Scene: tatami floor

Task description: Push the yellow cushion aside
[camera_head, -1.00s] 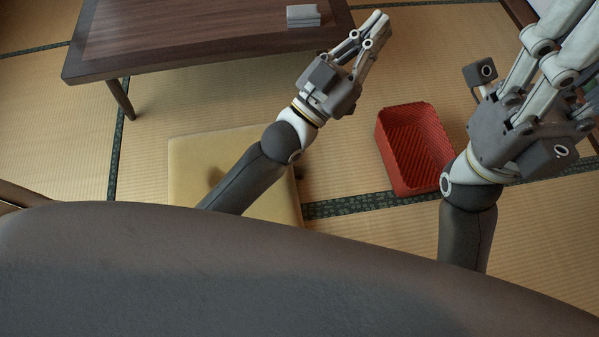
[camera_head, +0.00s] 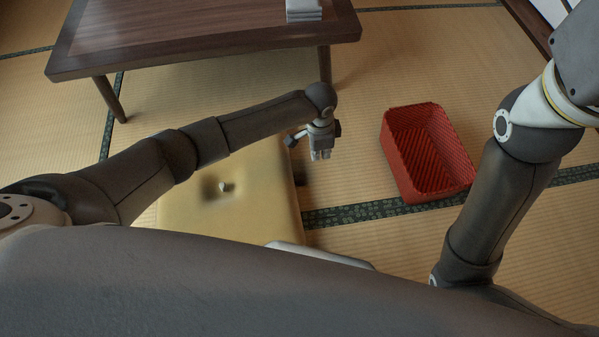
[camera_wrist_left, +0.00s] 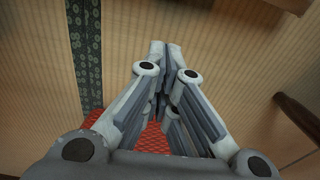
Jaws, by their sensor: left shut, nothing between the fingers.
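The yellow cushion (camera_head: 260,195) lies on the tatami below and in front of me in the head view, with a button dimple in its middle. My left arm crosses over its far edge and my body hides its near edge. My left gripper (camera_head: 320,157) points down just beyond the cushion's right side in the head view; whether it touches the cushion I cannot tell. In the left wrist view its fingers (camera_wrist_left: 168,50) are closed together with nothing between them. My right gripper is out of the head view; only the right arm shows.
A red basket (camera_head: 395,165) stands on the tatami to the right of the left gripper, and its red weave shows behind the fingers in the left wrist view. A dark wooden table (camera_head: 200,45) stands at the back left with a white stack (camera_head: 303,12) on it. Tatami between is clear.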

